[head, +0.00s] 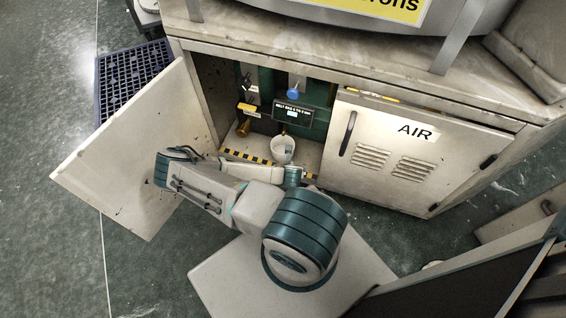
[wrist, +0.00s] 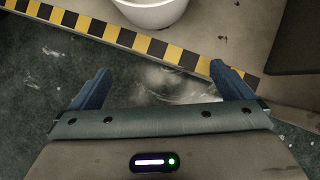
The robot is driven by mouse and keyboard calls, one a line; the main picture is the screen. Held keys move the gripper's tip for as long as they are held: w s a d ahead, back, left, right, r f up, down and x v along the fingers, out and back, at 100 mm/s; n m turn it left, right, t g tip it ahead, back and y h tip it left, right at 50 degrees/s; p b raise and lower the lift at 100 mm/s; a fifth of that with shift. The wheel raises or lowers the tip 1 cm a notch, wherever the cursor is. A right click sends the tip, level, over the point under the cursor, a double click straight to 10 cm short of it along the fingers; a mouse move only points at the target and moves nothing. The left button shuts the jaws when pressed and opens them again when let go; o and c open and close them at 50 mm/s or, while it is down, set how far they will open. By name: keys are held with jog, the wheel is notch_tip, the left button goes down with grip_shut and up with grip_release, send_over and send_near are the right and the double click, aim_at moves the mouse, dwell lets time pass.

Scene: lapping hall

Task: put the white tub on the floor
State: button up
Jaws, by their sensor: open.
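The white tub (head: 283,148) stands upright inside the open cabinet bay, behind a yellow-and-black striped edge. In the wrist view the lower part of the white tub (wrist: 152,12) shows at the top, just beyond the striped edge. My gripper (wrist: 158,80) is open and empty, with its blue fingers spread in front of the bay, short of the tub and not touching it. In the head view my arm covers the gripper's fingers. The green floor (head: 150,265) shows to the left of my arm.
The left cabinet door (head: 140,150) stands swung open. The right door, marked AIR (head: 400,150), is closed. A dark box with a lit display (head: 292,115) and a blue knob (head: 293,93) are behind the tub. A blue grating (head: 130,75) lies at the left.

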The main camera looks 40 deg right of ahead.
jog(key=w+a+r+m+g, duration=0.1)
jog(key=w+a+r+m, duration=0.2)
jog(key=a+r+m, duration=0.4)
jog(key=w+a+r+m+g+y, duration=0.1)
jog(key=w+a+r+m, duration=0.15)
jog(key=r+m, duration=0.5)
jog(key=w+a+r+m+g, duration=0.1)
jog(key=w+a+r+m, duration=0.3)
jog(key=r, duration=0.5)
jog(key=s+a+r+m+y, duration=0.1)
jog(key=s+a+r+m, duration=0.2)
jog(key=r, duration=0.5)
jog(key=s+a+r+m+y, duration=0.1)
jog(key=s+a+r+m, duration=0.2)
jog(key=r, duration=0.6)
jog(key=s+a+r+m, duration=0.1)
jog(key=s+r+m, duration=0.1)
jog(key=s+r, duration=0.3)
jog(key=s+a+r+m+g, duration=0.1)
jog(key=s+r+m, duration=0.2)
jog(key=s+r, duration=0.3)
jog(key=shift+s+a+r+y, duration=0.15)
jog(key=shift+s+a+y, duration=0.1)
jog(key=shift+s+y, duration=0.1)
